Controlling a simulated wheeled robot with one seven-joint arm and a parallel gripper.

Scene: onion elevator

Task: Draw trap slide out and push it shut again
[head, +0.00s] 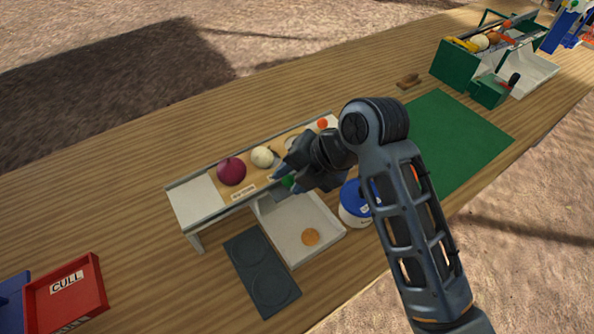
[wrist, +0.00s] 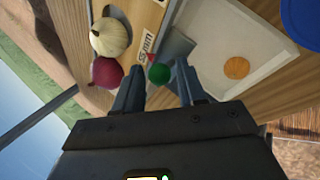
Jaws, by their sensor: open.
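A small green ball-shaped knob (wrist: 159,73), apparently the trap slide's handle, sits between the fingertips of my open gripper (wrist: 159,86) in the wrist view. Gaps show on both sides of it. A small red mark (wrist: 152,57) lies just beyond it. In the head view the knob (head: 287,182) shows partly beside my gripper (head: 283,173), at the front side of the sorting bench (head: 195,203). The slide's plate is mostly hidden by my gripper, so I cannot tell how far it is out.
A pale tray (head: 329,233) holding an orange disc (head: 310,237) lies below the bench's front. A blue-and-white tub (head: 354,205) stands close right of it. A dark two-ring plate (head: 262,273) lies left. A red onion (head: 231,171) and a white onion (head: 262,157) rest on the bench.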

